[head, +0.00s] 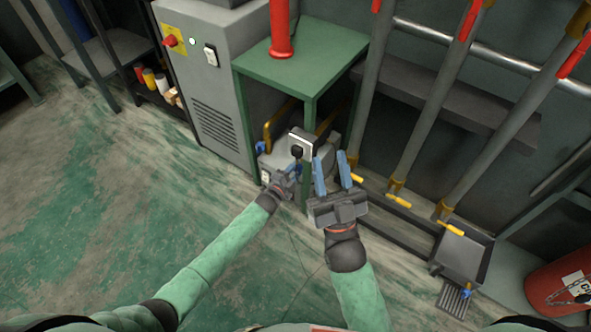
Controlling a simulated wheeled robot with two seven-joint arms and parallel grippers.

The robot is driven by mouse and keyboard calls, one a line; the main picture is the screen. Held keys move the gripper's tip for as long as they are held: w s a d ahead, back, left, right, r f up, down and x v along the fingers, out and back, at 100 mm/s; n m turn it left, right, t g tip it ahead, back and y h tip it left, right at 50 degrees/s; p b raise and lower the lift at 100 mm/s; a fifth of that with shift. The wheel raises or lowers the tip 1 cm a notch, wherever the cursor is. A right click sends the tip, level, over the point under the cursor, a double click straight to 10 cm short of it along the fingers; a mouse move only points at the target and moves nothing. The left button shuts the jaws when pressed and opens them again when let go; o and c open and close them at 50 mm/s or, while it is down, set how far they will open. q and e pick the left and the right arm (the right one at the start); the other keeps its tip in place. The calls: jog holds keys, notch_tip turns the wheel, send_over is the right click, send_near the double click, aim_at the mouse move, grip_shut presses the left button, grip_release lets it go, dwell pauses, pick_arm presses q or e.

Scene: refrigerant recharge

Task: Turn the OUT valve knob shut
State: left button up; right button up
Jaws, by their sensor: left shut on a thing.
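A grey recovery unit (264,162) stands low under the green table, with a pale panel (300,141) and a round black part (297,151) on top. A blue knob (261,147) shows on its left side, clear of both grippers. My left gripper (293,169) is at the unit's front, shut on a small part that looks like the OUT valve knob. The fingers mostly hide that part, and I cannot read any label. My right gripper (334,168) is open and empty, its blue fingers apart, just right of the unit.
The green table (290,62) carries a red cylinder (281,32). A grey cabinet (212,100) with a red switch stands left. Pipes with yellow handles (398,201) run along the right wall. A red bin (558,284) is far right. The floor at left is clear.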

pick_arm(q)
jog(key=n, duration=0.3)
jog(key=shift+f+p, duration=0.1)
jog(key=shift+p, duration=0.2)
pick_arm(e)
jog(key=w+a+f+g+h, duration=0.1)
jog(key=w+f+g, duration=0.2)
jog(key=f, duration=0.5)
jog(key=shift+a, duration=0.1)
pick_arm(q)
jog(key=o, duration=1)
jog(key=shift+c, duration=0.2)
